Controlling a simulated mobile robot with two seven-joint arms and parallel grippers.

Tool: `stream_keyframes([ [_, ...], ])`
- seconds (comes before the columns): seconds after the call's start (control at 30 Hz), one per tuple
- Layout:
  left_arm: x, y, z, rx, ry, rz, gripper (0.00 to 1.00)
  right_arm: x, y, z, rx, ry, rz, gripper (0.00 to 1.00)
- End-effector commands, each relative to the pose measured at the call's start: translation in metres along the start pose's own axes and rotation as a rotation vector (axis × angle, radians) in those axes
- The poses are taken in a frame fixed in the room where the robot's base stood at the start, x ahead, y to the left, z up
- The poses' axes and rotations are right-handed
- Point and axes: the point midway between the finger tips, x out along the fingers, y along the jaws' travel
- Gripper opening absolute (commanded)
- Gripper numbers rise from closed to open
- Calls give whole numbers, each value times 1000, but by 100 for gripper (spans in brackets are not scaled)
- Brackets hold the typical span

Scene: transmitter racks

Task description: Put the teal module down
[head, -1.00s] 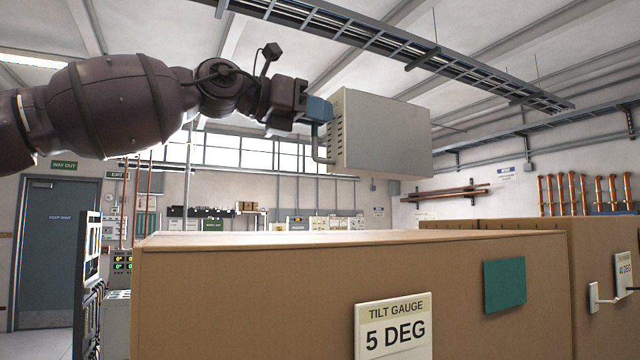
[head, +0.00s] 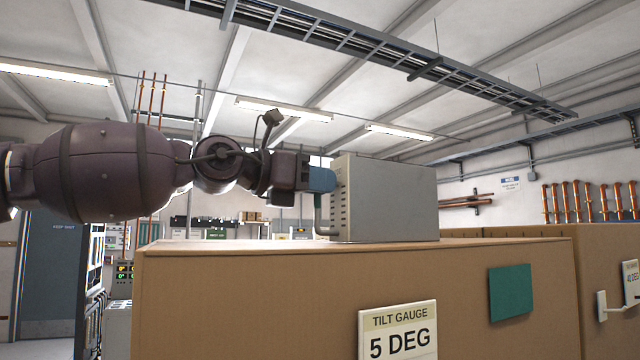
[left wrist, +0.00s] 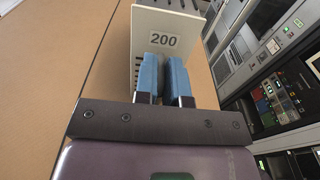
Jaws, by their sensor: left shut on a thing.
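My left gripper (head: 324,181) has blue fingertips and is shut on the handle of a light grey box-shaped module (head: 388,200) with vent slots. The module looks grey, not teal, in these views. It is upright over the top of a brown crate (head: 250,285), its lower edge at or just above that top; I cannot tell if they touch. In the left wrist view the module (left wrist: 163,20) carries a label reading 200, and the gripper (left wrist: 163,75) is in front of it. My right gripper is out of view.
The crate front has a teal square (head: 511,292) and a sign (head: 398,331) reading TILT GAUGE 5 DEG. Another brown crate with a handle stands at right. Equipment racks (left wrist: 285,100) stand right of the crate in the left wrist view. A cable tray (head: 400,60) hangs overhead.

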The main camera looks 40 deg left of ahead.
Motion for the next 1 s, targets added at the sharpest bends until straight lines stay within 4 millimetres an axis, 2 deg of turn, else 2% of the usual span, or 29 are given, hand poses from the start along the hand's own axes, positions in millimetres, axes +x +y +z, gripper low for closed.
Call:
stream_keyframes([
  [0.3, -1, 0, 2, 3, -11, 1, 0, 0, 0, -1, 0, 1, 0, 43],
  [0.33, 0, 0, -2, 1, -2, 0, 15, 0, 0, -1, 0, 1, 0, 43],
  [0.47, 0, 0, -2, 1, -2, 0, 35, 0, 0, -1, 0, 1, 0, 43],
  [0.8, -1, 0, -2, 1, -1, 0, 36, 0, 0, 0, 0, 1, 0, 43],
  [1.0, -8, -1, -1, 2, -3, 0, 36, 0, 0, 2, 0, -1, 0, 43],
])
